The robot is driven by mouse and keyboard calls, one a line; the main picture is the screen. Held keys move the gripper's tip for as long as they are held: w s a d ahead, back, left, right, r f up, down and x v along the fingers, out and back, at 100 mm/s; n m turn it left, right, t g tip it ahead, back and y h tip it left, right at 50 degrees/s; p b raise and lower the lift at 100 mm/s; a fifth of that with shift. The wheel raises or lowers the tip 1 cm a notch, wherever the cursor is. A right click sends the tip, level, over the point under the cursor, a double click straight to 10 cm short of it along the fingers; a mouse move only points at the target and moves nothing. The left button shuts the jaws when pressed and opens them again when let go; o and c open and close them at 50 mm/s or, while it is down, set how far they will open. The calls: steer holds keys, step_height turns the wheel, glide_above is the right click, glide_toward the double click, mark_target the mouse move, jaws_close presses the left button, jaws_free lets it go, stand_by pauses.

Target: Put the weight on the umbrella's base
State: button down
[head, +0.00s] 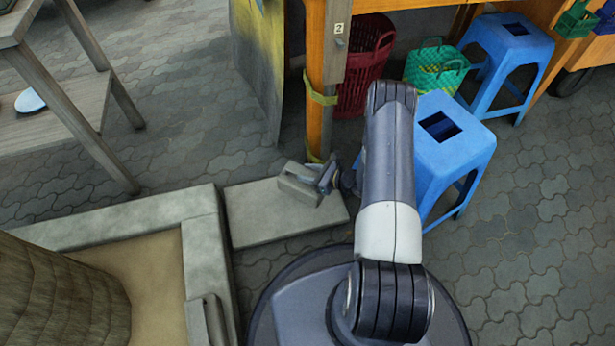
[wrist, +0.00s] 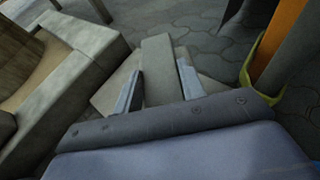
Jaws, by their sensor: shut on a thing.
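The weight, a small grey block (head: 296,187), is held between the fingers of my gripper (head: 318,181). In the wrist view the weight (wrist: 158,58) sticks out ahead between the two fingers of my gripper (wrist: 159,85), which is shut on it. A flat pale slab (head: 262,222), which looks like the umbrella's base, lies on the paving beside the orange post. The weight appears over the slab's far right part; I cannot tell whether it touches. Part of the slab (wrist: 104,98) shows in the wrist view, partly hidden by the weight and fingers.
The orange post (head: 314,75) with yellow-green ties stands just behind the slab. A stone-edged planter (head: 200,255) is at the left. A blue stool (head: 450,150) stands right of my arm, with a red basket (head: 365,65) behind. Open paving (head: 540,230) lies at the right.

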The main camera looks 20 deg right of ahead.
steer(key=shift+w+f+b, duration=0.15)
steer(key=shift+f+b, duration=1.25)
steer(key=shift+f, duration=2.35)
steer(key=c, duration=0.9)
jaws_free()
steer(key=shift+f, duration=0.15)
